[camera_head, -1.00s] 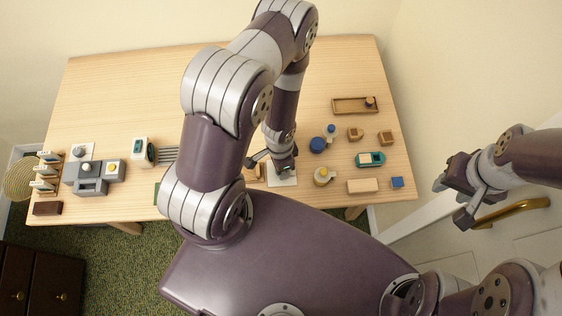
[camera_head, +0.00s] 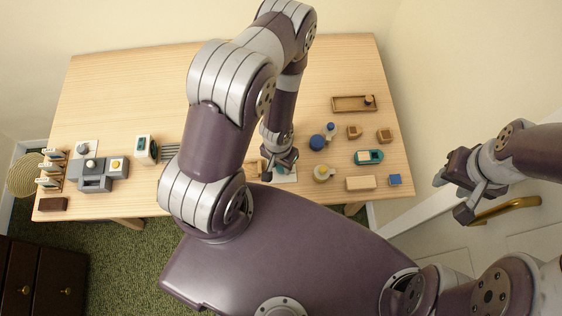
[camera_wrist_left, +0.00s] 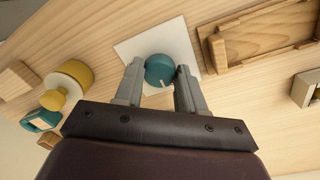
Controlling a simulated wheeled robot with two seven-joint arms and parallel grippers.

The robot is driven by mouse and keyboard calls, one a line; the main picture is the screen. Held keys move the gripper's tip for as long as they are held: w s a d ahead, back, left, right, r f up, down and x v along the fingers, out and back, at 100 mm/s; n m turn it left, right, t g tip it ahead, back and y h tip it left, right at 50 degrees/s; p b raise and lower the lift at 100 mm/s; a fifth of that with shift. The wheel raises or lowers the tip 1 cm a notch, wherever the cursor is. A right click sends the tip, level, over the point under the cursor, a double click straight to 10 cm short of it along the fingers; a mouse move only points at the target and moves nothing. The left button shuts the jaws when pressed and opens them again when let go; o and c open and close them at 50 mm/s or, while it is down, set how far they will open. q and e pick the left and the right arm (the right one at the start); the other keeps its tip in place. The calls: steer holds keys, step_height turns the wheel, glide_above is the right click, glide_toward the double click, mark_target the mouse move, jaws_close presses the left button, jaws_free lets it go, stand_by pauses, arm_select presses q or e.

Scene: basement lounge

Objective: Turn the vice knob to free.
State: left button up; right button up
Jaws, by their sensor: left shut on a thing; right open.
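A round teal knob (camera_wrist_left: 160,70) with a pale pointer line sits on a square white plate (camera_wrist_left: 186,42) on the table. No lettering on the plate is readable. My left gripper (camera_wrist_left: 155,86) has one finger on each side of the knob and is shut on it. In the head view, my left gripper (camera_head: 279,165) is low over the white plate (camera_head: 290,178), and its fingers and wrist partly hide the knob. I cannot make out a vice clearly. My right gripper (camera_head: 452,196) is open and empty, off the table's right side.
A wooden tray (camera_wrist_left: 222,52) is close by in the wrist view. A grey machine (camera_head: 97,178) stands far left. The table's back middle is clear.

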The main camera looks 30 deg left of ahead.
stand_by(0.3)
arm_select(q)
steer(key=o, duration=1.1)
steer(key=shift+c, duration=0.2)
step_height(320, 180, up, 13)
steer(key=p, duration=0.1)
steer(key=shift+a+f, duration=0.2)
steer(key=shift+a, duration=0.2)
